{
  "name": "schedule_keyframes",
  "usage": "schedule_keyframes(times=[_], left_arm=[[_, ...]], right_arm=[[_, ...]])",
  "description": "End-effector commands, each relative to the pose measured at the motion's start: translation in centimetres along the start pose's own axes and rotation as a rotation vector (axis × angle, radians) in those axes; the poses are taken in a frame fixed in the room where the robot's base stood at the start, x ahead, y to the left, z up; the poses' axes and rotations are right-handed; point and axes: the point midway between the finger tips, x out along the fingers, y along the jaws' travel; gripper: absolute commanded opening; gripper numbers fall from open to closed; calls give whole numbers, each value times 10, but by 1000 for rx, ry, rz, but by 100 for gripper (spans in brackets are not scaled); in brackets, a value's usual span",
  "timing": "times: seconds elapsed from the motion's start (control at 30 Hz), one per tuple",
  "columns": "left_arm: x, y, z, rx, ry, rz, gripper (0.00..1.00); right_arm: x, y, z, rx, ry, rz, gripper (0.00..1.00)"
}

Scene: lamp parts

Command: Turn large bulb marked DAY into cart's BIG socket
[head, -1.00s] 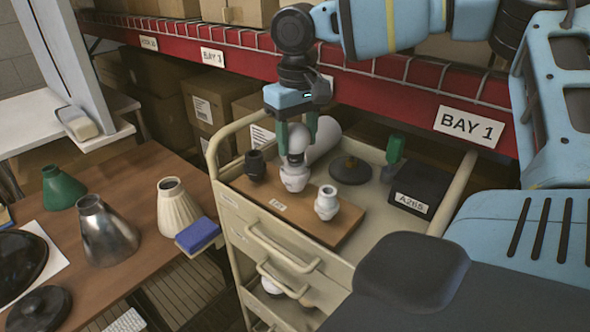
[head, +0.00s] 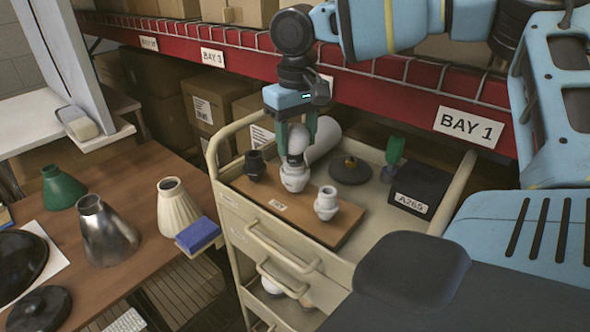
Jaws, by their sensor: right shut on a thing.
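My right gripper (head: 297,135) points down over the cart (head: 238,238) and is shut on a white bulb (head: 298,146). The bulb is upright, with its lower end at a white socket (head: 294,178) on the wooden board (head: 325,225). Whether its thread is seated in the socket cannot be told. The DAY and BIG markings cannot be read. A second white socket (head: 326,203) stands empty to the right, and a black socket (head: 255,165) stands to the left. My left gripper is not in view.
A black box marked A265 (head: 411,190), a dark round base (head: 350,169) and a green object (head: 394,152) are on the cart. Lampshades, including a cream one (head: 181,208), and a blue block (head: 198,234) are on the left table. The red shelf beam (head: 400,90) runs behind.

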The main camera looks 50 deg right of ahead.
Motion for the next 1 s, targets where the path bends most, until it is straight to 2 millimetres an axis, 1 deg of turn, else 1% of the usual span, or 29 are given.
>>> schedule_keyframes(times=[0.3,0.33,0.43,1.0], left_arm=[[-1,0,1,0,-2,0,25],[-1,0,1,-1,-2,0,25],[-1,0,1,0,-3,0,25],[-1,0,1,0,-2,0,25]], right_arm=[[2,0,0,0,-1,0,33],[2,0,0,0,-1,0,46],[2,0,0,0,-2,0,33],[7,0,1,0,-7,0,34]])
